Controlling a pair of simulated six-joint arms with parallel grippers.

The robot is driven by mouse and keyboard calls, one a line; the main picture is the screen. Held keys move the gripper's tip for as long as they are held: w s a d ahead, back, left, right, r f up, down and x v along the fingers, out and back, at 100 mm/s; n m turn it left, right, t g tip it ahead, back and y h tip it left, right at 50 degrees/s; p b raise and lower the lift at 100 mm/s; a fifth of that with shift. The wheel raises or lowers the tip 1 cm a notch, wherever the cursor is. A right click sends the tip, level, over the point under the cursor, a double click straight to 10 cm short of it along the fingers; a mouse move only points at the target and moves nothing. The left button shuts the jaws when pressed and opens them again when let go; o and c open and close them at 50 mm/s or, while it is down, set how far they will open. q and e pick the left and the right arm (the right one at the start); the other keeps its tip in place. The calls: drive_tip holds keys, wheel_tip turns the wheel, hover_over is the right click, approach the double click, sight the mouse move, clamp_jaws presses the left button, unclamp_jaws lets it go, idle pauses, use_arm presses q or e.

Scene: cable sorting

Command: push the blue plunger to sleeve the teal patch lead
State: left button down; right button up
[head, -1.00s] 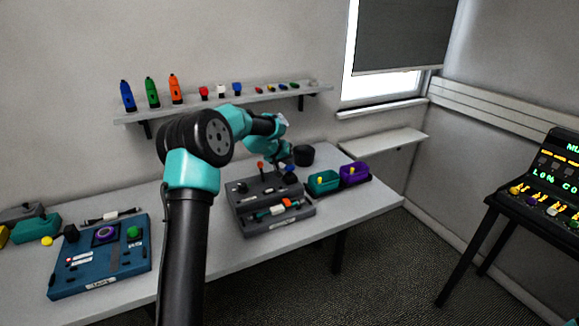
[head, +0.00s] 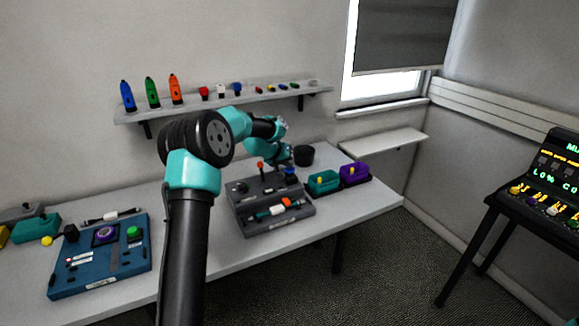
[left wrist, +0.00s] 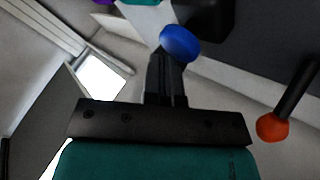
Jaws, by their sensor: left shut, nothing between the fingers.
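The blue plunger (head: 291,171) stands at the back right of the grey sleeving station (head: 245,222). My left gripper (head: 287,162) is just above it. In the left wrist view the plunger's round blue knob (left wrist: 181,43) is right at the tips of my left gripper (left wrist: 170,62), which is shut and empty. I cannot tell whether the tips touch the knob. A lead with teal parts and a white piece (head: 277,210) lies across the front of the station. My right gripper is not in view.
An orange-red ball lever (head: 261,165) stands left of the plunger; it shows in the left wrist view (left wrist: 272,127). Teal (head: 323,187) and purple (head: 354,179) bins are to the right. A black cup (head: 304,155) stands behind. A blue station (head: 70,285) is at left.

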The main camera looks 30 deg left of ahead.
sight(288, 168)
use_arm(q)
drive_tip(key=shift+f, duration=0.35)
idle(0.3)
drive_tip(key=shift+r, duration=1.8)
drive_tip(key=shift+r, duration=0.1)
drive_tip(key=shift+r, duration=2.9)
